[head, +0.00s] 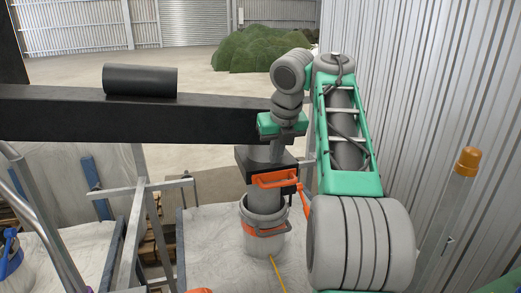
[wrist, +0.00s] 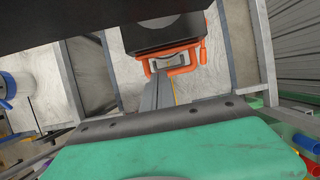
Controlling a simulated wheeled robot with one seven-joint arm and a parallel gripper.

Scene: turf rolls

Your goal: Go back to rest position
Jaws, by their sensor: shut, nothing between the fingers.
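My gripper (head: 277,151) hangs from my green and grey arm, right of the middle in the head view. In the wrist view its grey fingers (wrist: 161,80) are together with nothing between them. They point toward a black block with an orange handle (head: 278,179), which also shows in the wrist view (wrist: 183,58). In the head view the fingers overlap the block's top; I cannot tell whether they touch it. A grey cylinder (head: 263,200) stands below the block, above a white bucket (head: 264,245) with an orange band.
A black beam (head: 220,118) crosses the left half, with a dark roll (head: 140,80) on top. A metal frame (head: 136,215) stands at left. A corrugated wall (head: 430,90) and an amber beacon (head: 467,162) are at right. A green heap (head: 265,50) lies far back on open floor.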

